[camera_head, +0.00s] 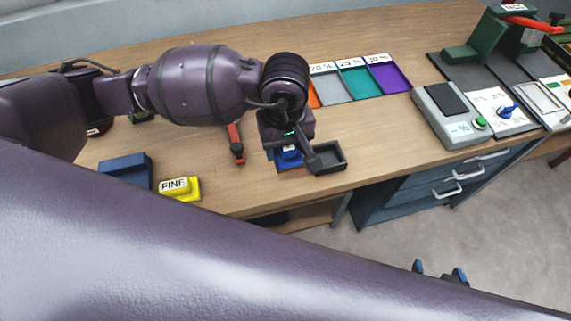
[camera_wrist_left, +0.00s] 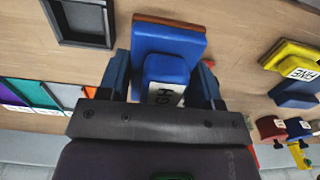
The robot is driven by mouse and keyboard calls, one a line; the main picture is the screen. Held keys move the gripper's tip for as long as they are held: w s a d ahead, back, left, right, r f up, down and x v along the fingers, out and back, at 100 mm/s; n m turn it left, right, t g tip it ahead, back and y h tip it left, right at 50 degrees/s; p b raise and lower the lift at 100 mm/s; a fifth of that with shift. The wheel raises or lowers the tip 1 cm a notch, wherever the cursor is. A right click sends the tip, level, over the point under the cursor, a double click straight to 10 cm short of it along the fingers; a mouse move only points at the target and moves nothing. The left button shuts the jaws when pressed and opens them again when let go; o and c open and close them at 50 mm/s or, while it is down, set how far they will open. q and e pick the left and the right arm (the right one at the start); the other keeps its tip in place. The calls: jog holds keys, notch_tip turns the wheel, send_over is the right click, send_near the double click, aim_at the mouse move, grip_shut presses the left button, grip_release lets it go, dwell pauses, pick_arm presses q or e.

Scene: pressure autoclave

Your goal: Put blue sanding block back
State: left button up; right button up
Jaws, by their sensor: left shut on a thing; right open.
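The blue sanding block (camera_head: 289,155) is at the front of the bench, mostly covered by my left gripper (camera_head: 287,150) in the head view. In the left wrist view the block (camera_wrist_left: 170,42) shows a blue body, a brownish-orange edge and a raised grip with a white label ending in "GH". The fingers of my left gripper (camera_wrist_left: 160,88) are shut on its raised grip, one on each side. I cannot tell whether the block touches the bench. My right gripper (camera_head: 440,272) is open and empty over the floor, in front of the bench.
A small dark open tray (camera_head: 328,158) is close beside the blue block. A yellow block labelled FINE (camera_head: 180,187), a navy holder (camera_head: 125,170) and a red-handled tool (camera_head: 235,145) are to the left. Coloured trays (camera_head: 388,76) and a grey scale (camera_head: 449,114) are to the right.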

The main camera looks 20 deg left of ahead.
aim_at(286, 158)
pick_arm(q)
notch_tip(286, 158, down, 4)
jog(key=shift+f, duration=0.15)
notch_tip(286, 158, down, 4)
jog(key=shift+r, duration=0.1)
jog(key=o, duration=1)
jog(key=shift+c, duration=0.2)
jog(key=shift+r, duration=0.35)
notch_tip(286, 158, up, 11)
jog(key=shift+r, duration=0.2)
pick_arm(e)
jog(key=shift+f, duration=0.15)
jog(key=shift+w, duration=0.35)
jog(key=shift+r, duration=0.2)
